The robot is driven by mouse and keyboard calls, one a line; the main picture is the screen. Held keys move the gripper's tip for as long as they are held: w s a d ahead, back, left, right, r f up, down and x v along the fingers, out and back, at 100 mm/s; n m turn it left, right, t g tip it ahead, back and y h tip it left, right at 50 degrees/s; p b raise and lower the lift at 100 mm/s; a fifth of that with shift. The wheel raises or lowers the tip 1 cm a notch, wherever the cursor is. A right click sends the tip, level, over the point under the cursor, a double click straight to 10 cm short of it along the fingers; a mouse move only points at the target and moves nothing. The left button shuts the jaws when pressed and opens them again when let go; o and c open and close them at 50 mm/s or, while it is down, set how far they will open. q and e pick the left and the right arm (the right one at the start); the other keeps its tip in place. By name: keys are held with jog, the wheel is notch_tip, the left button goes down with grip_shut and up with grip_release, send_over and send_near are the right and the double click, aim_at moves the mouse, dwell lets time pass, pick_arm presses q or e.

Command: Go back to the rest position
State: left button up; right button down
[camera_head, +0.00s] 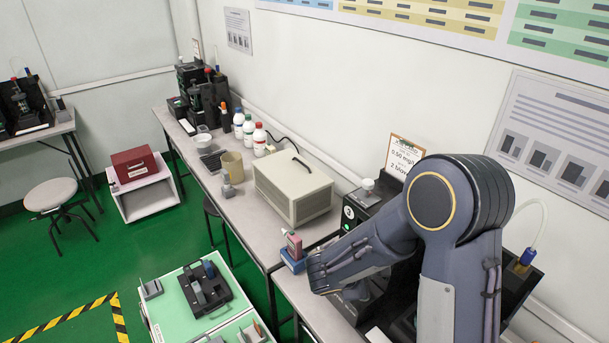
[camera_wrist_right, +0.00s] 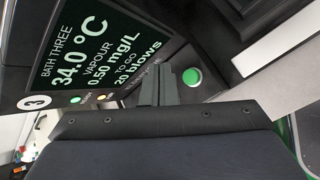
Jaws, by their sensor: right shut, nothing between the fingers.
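My right arm (camera_head: 445,215) reaches over the near bench in the head view, and its forearm hides its gripper there. In the right wrist view my right gripper (camera_wrist_right: 165,82) is shut and empty, its fingers together. Its tips appear just beside a round green button (camera_wrist_right: 191,77) on the black bath unit marked 3; I cannot tell whether they touch. The unit's screen (camera_wrist_right: 85,50) reads Bath Three, 34.0 °C, vapour 0.50 mg/L, to go 20 blows. The unit (camera_head: 360,208) is partly hidden by my arm in the head view. My left gripper is not in view.
A red handheld item (camera_head: 293,244) stands on a blue block beside my forearm. A beige box (camera_head: 292,187) and several bottles stand farther along the bench. A pale green cart (camera_head: 170,323) holds black equipment at lower left. The wall is close behind the bench.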

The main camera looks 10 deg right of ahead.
jog(key=s+d+r+m+g+y, duration=0.1)
jog(key=s+r+m+g+y, duration=0.15)
jog(key=s+r+m, duration=0.35)
jog(key=s+d+r+m+g+y, duration=0.1)
jog(key=s+r+m+y, duration=0.15)
jog(key=s, duration=0.55)
jog(key=s+a+r+m+t+y, duration=0.4)
jog(key=s+a+r+m+y, duration=0.2)
jog(key=s+a+m+y, duration=0.1)
jog(key=shift+s+a+m+t, duration=0.35)
jog(key=shift+a+m, duration=0.1)
jog(key=shift+a, duration=0.15)
